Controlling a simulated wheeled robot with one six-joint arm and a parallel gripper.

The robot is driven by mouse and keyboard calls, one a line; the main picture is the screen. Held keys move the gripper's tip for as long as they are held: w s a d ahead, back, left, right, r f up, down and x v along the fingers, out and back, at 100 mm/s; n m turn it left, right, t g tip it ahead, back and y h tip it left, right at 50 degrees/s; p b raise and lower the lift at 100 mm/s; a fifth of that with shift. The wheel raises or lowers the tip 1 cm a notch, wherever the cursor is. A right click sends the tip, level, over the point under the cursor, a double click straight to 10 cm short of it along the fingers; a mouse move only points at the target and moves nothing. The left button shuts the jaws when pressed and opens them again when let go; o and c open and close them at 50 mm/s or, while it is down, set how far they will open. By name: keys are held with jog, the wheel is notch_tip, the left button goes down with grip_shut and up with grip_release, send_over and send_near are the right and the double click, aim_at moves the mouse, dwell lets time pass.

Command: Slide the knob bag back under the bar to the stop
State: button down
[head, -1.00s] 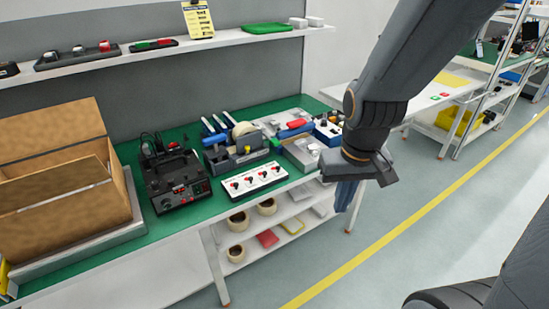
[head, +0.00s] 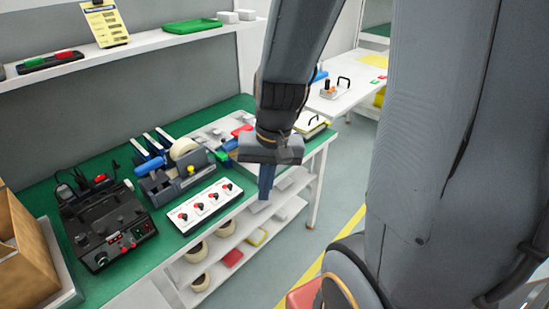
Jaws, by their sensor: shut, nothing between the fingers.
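My gripper (head: 265,196) hangs pointing down near the front edge of the green-topped bench (head: 150,274), above the lower shelves in the picture. Its dark fingers are shut and look empty. I cannot make out a knob bag, a bar or a stop. My wrist and arm hide part of the bench's right end. A white panel with several red and black knobs (head: 205,206) lies on the bench left of my gripper, apart from it.
A black soldering station (head: 105,228), a tape dispenser (head: 180,178) and an open cardboard box (head: 22,250) stand along the bench. An upper shelf (head: 150,50) runs behind. A white table (head: 345,95) is at back right. Cream rolls (head: 197,252) sit on the lower shelf.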

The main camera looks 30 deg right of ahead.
jog(key=w+d+f+m+t+y+b, duration=0.15)
jog(key=w+d+m, duration=0.25)
jog(key=d+m, duration=0.4)
jog(key=w+d+f+m+t+b, duration=0.25)
jog(key=w+d+m, duration=0.2)
jog(key=m, duration=0.55)
jog(key=w+d+f+m+t+b, duration=0.1)
jog(key=w+d+f+m+t, duration=0.25)
jog(key=d+m, duration=0.45)
jog(key=w+a+f+p, duration=0.1)
jog(key=w+a+f, duration=0.1)
jog(key=w, duration=0.3)
jog(key=w+a+f+m+p, duration=0.1)
jog(key=w+a+f, duration=0.1)
jog(key=w+f, duration=0.2)
jog(key=shift+w+a+f, duration=0.15)
jog(key=shift+w+a, duration=0.2)
jog(key=shift+w, duration=0.35)
